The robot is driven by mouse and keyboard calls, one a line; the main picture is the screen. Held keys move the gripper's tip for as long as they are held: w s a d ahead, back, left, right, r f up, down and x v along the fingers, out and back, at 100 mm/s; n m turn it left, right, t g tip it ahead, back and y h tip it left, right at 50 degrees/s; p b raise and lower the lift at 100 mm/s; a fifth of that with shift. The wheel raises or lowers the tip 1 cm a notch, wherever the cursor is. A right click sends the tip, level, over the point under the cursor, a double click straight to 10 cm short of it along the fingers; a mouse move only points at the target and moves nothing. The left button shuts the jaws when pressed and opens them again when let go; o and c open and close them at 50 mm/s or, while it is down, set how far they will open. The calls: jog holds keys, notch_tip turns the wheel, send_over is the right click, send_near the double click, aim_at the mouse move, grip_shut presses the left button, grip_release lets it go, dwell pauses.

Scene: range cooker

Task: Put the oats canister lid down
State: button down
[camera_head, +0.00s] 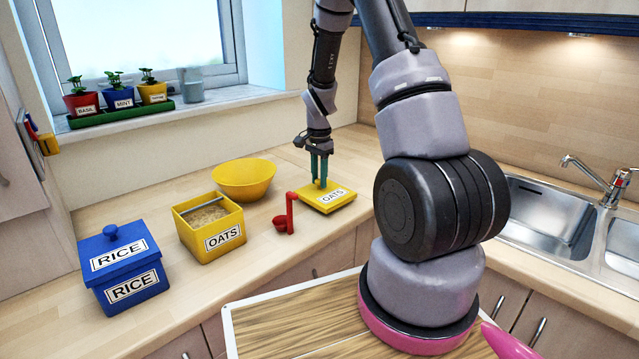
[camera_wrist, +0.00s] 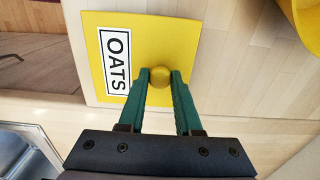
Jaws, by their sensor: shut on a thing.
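The oats canister lid (camera_head: 326,197) is a flat yellow square with an OATS label and a round knob. It is at the wooden counter, right of the red scoop; I cannot tell for sure whether it touches the surface. My gripper (camera_head: 319,182) points down with its green fingers shut on the knob. In the wrist view the lid (camera_wrist: 180,40) shows below the fingers, and my gripper (camera_wrist: 160,78) has a fingertip on each side of the knob. The open yellow oats canister (camera_head: 212,229) stands to the left, with oats inside.
A yellow bowl (camera_head: 244,180) is behind the canister. A lidded blue rice canister (camera_head: 124,265) is at the left. The sink (camera_head: 545,215) is at the right. Counter behind the lid is clear.

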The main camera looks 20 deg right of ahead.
aim_at(318, 180)
jog(key=shift+f, duration=0.75)
jog(key=shift+f, duration=0.1)
jog(key=c, duration=0.6)
grip_release()
notch_tip(318, 180, up, 12)
jog(key=s+a+r+n+t+y, duration=0.1)
jog(key=s+a+r+n+t, duration=0.1)
jog(key=s+r, duration=0.5)
jog(key=s+a+r+n+t, duration=0.1)
jog(key=s+a+r+n, duration=0.15)
jog(key=r, duration=0.75)
jog(key=s+a+r+n+t, duration=0.1)
jog(key=s+r+n+t, duration=0.1)
jog(key=s, duration=0.6)
jog(key=s+a+r+n+t+y, duration=0.1)
jog(key=s+a+r+n+t, duration=0.1)
jog(key=s+r, duration=0.3)
jog(key=s+n, duration=0.1)
jog(key=s, duration=0.1)
jog(key=shift+s, duration=0.4)
